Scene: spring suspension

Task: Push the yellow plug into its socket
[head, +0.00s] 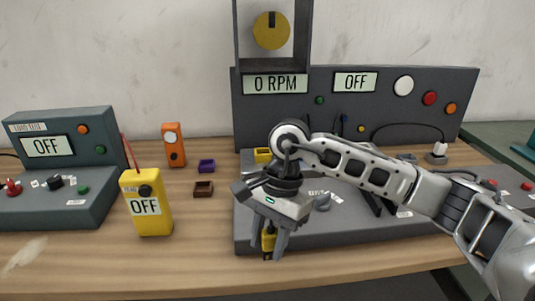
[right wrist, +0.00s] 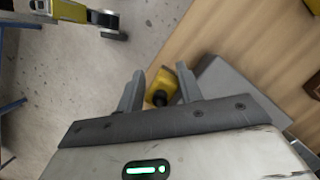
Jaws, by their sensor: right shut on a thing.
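My right gripper (head: 269,243) is shut on the yellow plug (head: 268,239) at the front edge of the grey test bench. The plug points downward, with a dark lower end. In the right wrist view the yellow plug (right wrist: 163,84) sits between the two fingers (right wrist: 160,88), with a dark round part facing the camera. A small yellow block (head: 262,155), possibly the socket, stands on the bench behind my arm. Its opening cannot be made out. The plug is well apart from this block. My left gripper is not in view.
The bench's rear panel (head: 345,107) reads 0 RPM and OFF. A yellow meter (head: 147,205), an orange device (head: 174,146), and small purple (head: 207,166) and brown (head: 204,189) blocks stand to the left. A grey load tester (head: 65,200) stands far left. Bare table lies in front.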

